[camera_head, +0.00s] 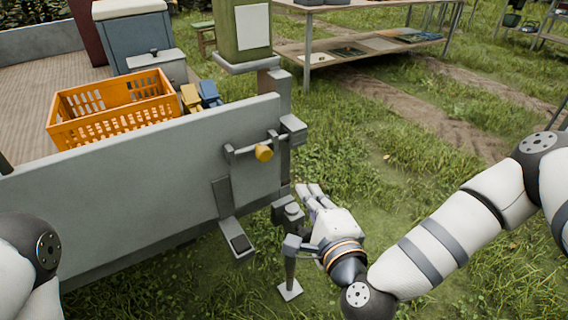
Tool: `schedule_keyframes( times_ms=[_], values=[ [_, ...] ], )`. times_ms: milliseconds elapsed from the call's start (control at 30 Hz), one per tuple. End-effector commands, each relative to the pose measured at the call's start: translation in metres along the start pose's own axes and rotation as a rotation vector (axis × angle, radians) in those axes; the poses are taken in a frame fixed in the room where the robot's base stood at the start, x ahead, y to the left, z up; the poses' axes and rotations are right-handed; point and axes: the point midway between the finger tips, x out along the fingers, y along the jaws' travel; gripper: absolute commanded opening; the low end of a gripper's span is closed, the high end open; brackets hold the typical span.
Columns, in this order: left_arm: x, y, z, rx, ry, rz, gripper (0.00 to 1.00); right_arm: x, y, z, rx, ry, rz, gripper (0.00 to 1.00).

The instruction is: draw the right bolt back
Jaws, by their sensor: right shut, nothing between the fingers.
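The right bolt (247,149) is a thin grey rod lying across brackets near the right end of the grey tailgate (130,175). Its yellow-orange knob (263,153) sticks out toward me. The rod's right end reaches toward a grey block (293,130) on the corner post; whether it enters the block cannot be told. My right gripper (309,189) is below and to the right of the knob, clear of it, beside the corner post. Its fingers are shut and empty, pointing away from me. My left gripper is out of the picture; only part of my left arm shows.
A grey step bracket (238,241) hangs under the tailgate. A stand with a foot plate (290,290) rises close by my right wrist. An orange crate (115,112) sits on the trailer bed behind the tailgate. Open grass lies to the right, before a wooden table (365,48).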

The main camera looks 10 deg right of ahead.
Motion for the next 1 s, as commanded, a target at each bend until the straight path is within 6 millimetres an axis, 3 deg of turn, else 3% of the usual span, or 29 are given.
schedule_keyframes(
  times_ms=[133,467,567,967,1000],
  values=[
    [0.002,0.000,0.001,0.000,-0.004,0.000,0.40,0.006,-0.018,-0.008,0.050,0.034,-0.063,0.00],
    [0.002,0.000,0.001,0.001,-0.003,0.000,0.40,0.010,-0.018,-0.008,0.047,0.032,-0.063,0.00],
    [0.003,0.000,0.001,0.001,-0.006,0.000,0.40,0.024,-0.018,-0.009,0.046,0.033,-0.063,0.00],
    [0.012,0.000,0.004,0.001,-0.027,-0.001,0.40,0.110,-0.022,-0.011,0.046,0.033,-0.061,0.00],
    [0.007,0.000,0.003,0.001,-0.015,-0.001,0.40,0.104,-0.025,0.001,0.047,0.026,-0.059,0.00]
  ],
)
